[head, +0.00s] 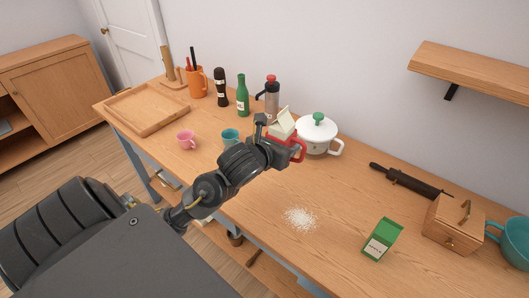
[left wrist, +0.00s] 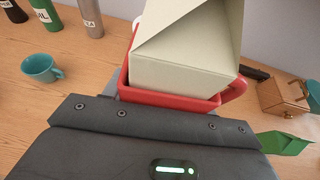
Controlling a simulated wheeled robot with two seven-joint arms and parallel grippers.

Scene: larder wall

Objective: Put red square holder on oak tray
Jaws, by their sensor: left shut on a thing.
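The red square holder (head: 299,150) has a side handle and holds a cream carton with a gabled top (head: 282,124). My left gripper (head: 263,130) is shut on the holder, and my arm hides much of it in the head view. In the left wrist view the red holder (left wrist: 185,102) is right in front of the gripper, with the carton (left wrist: 190,55) filling it. I cannot tell whether the holder is clear of the table. The oak tray (head: 149,122) lies empty at the table's far left end. My right gripper is out of view.
Behind are an orange mug (head: 197,84), bottles and a grinder. A white pot (head: 316,133) is close behind the holder. White grains (head: 300,218) and a green carton (head: 382,240) are in front.

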